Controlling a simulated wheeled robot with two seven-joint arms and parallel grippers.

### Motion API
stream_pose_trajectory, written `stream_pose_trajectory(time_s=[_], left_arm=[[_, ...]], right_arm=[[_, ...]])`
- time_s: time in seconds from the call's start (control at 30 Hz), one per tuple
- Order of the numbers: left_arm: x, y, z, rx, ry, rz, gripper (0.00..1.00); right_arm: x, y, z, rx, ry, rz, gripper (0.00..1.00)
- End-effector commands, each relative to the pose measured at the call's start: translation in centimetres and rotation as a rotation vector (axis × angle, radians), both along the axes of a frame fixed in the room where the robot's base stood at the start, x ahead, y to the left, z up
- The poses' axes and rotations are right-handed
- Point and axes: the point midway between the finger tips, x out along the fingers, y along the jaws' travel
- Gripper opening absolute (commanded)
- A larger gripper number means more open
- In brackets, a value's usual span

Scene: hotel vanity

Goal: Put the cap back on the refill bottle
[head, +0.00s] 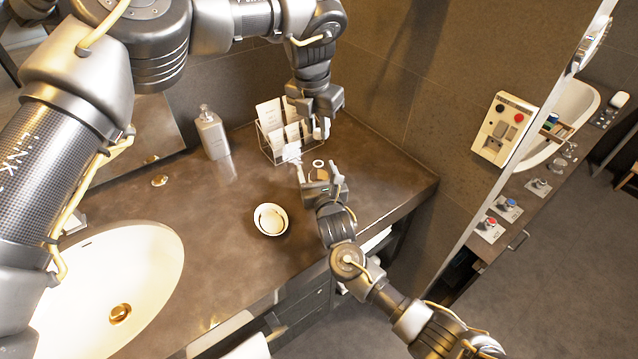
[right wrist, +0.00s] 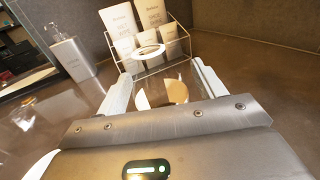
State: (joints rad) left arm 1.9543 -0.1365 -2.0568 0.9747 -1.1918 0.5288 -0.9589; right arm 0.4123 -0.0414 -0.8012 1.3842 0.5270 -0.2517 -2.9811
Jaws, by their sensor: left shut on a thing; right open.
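My left gripper (head: 317,112) points down above the front of the card rack. It is shut on a small white thing (head: 322,129), which looks like the cap and is mostly hidden by the fingers. My right gripper (head: 320,180) is open, low over the counter. In the right wrist view, a white ring (right wrist: 149,51) shows just beyond its fingers, with a clear and cream-coloured body (right wrist: 163,92) between them. This looks like the open refill bottle; the ring also shows in the head view (head: 318,163). I cannot tell whether the fingers touch it.
A wire rack (head: 265,146) of white tubes and cards stands behind, against the wall. A grey pump bottle (head: 212,134) stands left of it. A white bowl (head: 258,228) and the basin (head: 150,262) are on the left. The counter (head: 215,215) between is clear.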

Motion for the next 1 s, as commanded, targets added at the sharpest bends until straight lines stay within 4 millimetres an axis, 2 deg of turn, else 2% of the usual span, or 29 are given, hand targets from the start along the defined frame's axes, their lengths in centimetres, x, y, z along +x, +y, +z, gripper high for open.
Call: stream_pose_trajectory(time_s=[0.37,0.87,1.0], left_arm=[[0.0,0.03,-0.01,-0.001,0.001,0.001,0.02],[-0.01,0.04,-0.02,-0.001,0.001,0.001,0.02],[-0.01,0.04,-0.34,0.0,0.001,0.001,0.02]], right_arm=[[0.32,0.09,0.04,0.001,-0.001,0.0,0.69],[0.28,0.07,-0.07,0.0,0.001,0.0,0.04],[0.27,0.07,-0.1,0.0,0.001,0.0,0.02]])
